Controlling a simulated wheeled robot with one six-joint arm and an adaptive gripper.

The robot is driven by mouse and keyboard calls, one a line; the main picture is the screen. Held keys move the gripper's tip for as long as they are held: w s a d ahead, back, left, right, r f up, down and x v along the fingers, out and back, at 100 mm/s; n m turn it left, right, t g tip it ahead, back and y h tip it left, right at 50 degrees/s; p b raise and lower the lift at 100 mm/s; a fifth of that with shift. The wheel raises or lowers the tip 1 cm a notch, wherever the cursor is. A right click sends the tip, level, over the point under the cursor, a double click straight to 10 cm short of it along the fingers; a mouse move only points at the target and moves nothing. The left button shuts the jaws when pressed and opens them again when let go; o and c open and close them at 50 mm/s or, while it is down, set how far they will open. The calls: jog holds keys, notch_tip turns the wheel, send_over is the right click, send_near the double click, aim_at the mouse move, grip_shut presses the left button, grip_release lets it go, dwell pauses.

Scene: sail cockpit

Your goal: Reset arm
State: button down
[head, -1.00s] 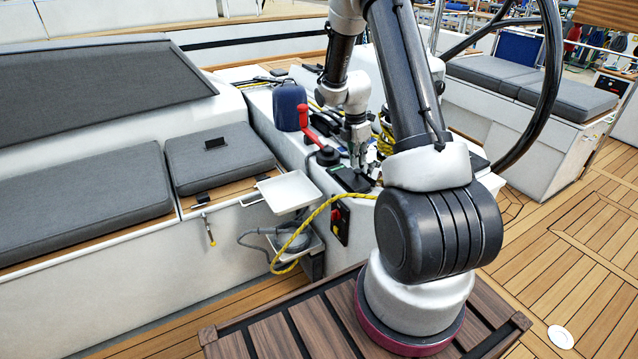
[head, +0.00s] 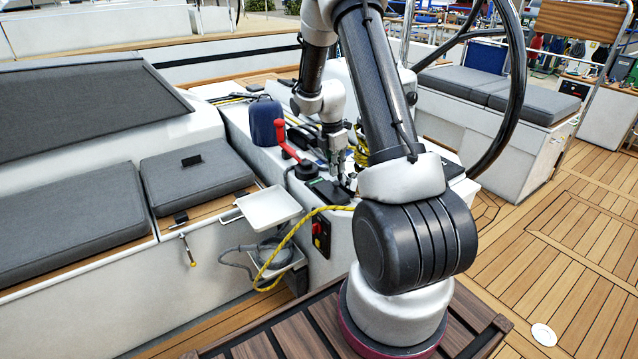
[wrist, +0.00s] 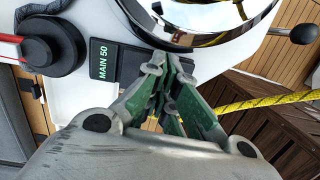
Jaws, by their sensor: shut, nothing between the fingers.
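My gripper (head: 342,182) is shut and empty, low over the white console (head: 238,130) in the head view. In the wrist view its green-grey fingers (wrist: 163,95) are together, beside a dark block labelled "MAIN 50" (wrist: 104,62) and a shiny round metal drum (wrist: 205,20). I cannot tell whether the fingertips touch either. My arm (head: 375,85) rises from its base and bends down to the console.
A red-handled lever (head: 285,140) and a blue bag-like object (head: 266,122) stand on the console. A yellow rope (head: 290,236) hangs over its front, near a white tray (head: 268,208). A black wheel rim (head: 514,95) curves at right.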

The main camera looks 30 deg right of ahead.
notch_tip(320, 180, up, 10)
jog(key=a, duration=0.1)
jog(key=s+a+r+m+t, duration=0.1)
jog(key=s+a+r+m, duration=0.4)
jog(key=s, duration=0.4)
jog(key=s+a+r+m+t+y, duration=0.1)
jog(key=s+a+r+m+t, duration=0.1)
jog(key=s+a+r+m, duration=0.3)
jog(key=s+a+r+m+t, duration=0.1)
jog(key=s+a+r+m, duration=0.3)
jog(key=s+r+m, duration=0.4)
jog(key=s, duration=0.6)
jog(key=shift+a+r+t, duration=0.3)
jog(key=shift+a+r, duration=0.1)
